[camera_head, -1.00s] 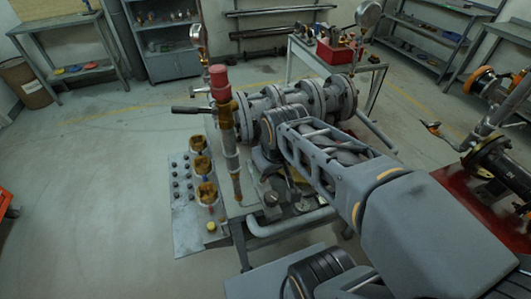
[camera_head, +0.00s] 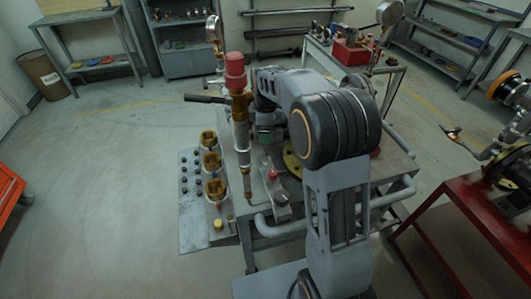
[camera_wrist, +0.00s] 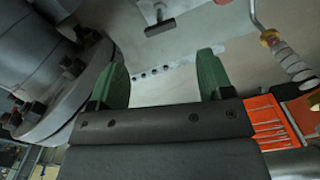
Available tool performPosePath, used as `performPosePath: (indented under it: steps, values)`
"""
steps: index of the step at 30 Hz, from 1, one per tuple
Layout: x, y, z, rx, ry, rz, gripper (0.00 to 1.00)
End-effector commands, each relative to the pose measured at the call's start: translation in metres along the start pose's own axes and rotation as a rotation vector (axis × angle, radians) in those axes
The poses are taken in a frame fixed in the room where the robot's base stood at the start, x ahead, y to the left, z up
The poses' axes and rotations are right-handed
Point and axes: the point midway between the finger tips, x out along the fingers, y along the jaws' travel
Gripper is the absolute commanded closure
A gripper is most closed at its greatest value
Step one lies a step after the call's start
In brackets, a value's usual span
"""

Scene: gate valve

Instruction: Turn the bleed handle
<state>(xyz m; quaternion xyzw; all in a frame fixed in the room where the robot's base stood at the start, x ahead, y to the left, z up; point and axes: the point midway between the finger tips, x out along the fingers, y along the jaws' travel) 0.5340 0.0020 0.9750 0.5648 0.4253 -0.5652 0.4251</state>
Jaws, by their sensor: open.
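In the head view, a black lever handle (camera_head: 205,98) sticks out level to the left from the upright red-capped valve (camera_head: 236,105). I take it for the bleed handle, but cannot be sure. In the wrist view, a short black bar on a pale stem (camera_wrist: 160,28) lies beyond the fingertips, near the top; I cannot tell if it is the same handle. My gripper (camera_wrist: 163,72) has two green fingers, wide apart, with nothing between them. It is apart from the black bar.
A grey bolted flange (camera_wrist: 75,95) is close on the left in the wrist view. A ribbed pale fitting with a brass collar (camera_wrist: 285,55) is at the upper right. In the head view, brass-coloured fittings (camera_head: 211,162) stand left of the valve, and a red stand (camera_head: 460,235) is at right.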

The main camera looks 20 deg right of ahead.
Motion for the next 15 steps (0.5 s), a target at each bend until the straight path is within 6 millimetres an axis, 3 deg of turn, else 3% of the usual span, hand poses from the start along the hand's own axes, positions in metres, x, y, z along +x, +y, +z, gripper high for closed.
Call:
performPosePath:
  steps: [6, 15]
  values:
    - [0.045, -0.001, 0.0, 0.001, -0.001, -0.004, 0.27]
    - [0.087, -0.001, 0.0, 0.002, 0.0, -0.001, 0.27]
